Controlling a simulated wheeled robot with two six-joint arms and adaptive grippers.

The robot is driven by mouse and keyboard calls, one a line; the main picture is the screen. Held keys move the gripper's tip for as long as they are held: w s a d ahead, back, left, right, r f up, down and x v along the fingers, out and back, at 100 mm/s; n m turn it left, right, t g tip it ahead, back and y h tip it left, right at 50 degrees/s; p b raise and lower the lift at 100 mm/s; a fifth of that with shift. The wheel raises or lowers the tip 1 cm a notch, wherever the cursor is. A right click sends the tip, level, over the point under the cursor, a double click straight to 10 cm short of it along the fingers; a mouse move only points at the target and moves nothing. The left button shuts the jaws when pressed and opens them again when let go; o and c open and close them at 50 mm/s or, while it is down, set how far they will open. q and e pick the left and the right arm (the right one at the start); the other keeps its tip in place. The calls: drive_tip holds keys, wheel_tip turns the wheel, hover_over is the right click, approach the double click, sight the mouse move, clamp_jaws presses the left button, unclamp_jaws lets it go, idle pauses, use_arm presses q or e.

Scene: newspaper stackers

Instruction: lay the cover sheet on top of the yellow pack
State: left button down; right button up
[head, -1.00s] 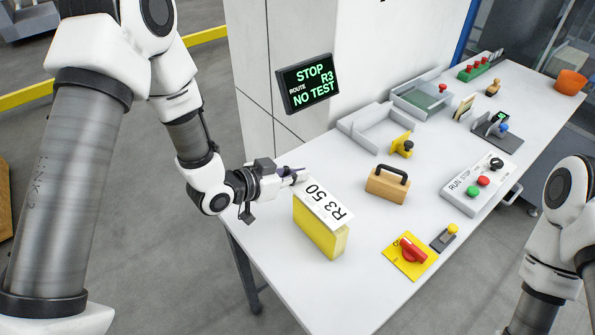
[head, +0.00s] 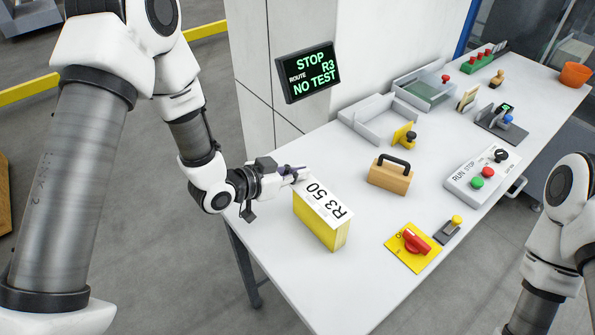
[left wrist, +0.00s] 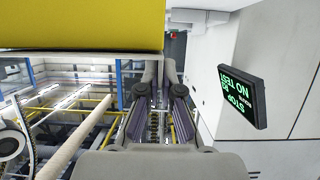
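The cover sheet (head: 326,198), white and marked "R3 50", lies flat over the top of the yellow pack (head: 317,229), which stands upright on the table. Their edges look lined up in the head view. My left gripper (head: 299,174) is at the sheet's far-left end, its fingers close together and seemingly closed on that edge; the contact is small in view. In the left wrist view, a yellow surface (left wrist: 80,24), apparently the pack, fills the top left, and the fingers (left wrist: 160,90) reach up toward its edge. My right gripper is out of view.
A wooden block with a black handle (head: 390,177) stands right of the pack. A yellow plate with a red knob (head: 413,247) lies front right. Grey trays (head: 378,122) are behind. The sign (head: 308,73) reads "STOP R3 NO TEST". The front table surface is clear.

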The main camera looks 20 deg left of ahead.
use_arm(q)
drive_tip(key=shift+f, duration=0.15)
drive_tip(key=c, duration=1.2)
unclamp_jaws()
drive_tip(key=shift+c, duration=0.2)
drive_tip(key=v, duration=0.7)
drive_tip(key=shift+s, duration=0.15)
